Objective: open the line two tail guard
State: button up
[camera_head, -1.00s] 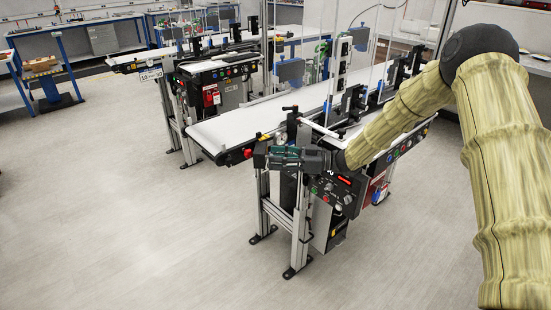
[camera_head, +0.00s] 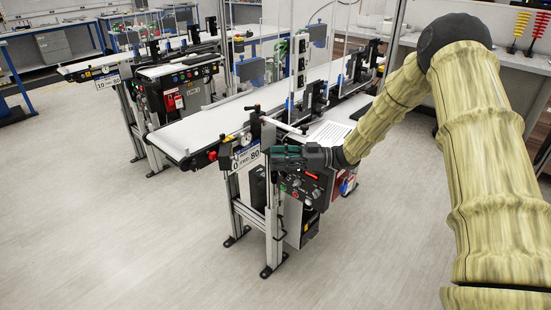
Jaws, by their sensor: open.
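The nearer belt conveyor (camera_head: 205,127) runs from the middle left toward the back right, with its tail end facing me. I cannot tell which part is the line two tail guard. My gripper (camera_head: 268,155) is open and empty. It points left, in front of the near corner post, just right of a white scale plate (camera_head: 245,158). Its fingers are small and dark, and whether they touch anything is unclear.
A control panel (camera_head: 306,187) with knobs and a red display lies below my gripper. Clear panels stand over the belt. A second conveyor (camera_head: 92,69) is behind at left. Benches line the back. The floor (camera_head: 130,245) at front left is free.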

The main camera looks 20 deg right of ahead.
jog(key=c, duration=0.7)
jog(key=shift+s+a+f+n, duration=0.1)
jog(key=shift+a+n, duration=0.1)
jog(key=shift+n, duration=0.1)
grip_shut()
jog(key=n+t+b, duration=0.5)
jog(key=n, duration=0.7)
send_near(230, 157)
jog(key=w+a+r+p, duration=0.1)
jog(key=a, duration=0.5)
jog(key=shift+w+a+y+p, duration=0.3)
jog(key=shift+w+a+p, duration=0.05)
jog(key=shift+a+p, duration=0.05)
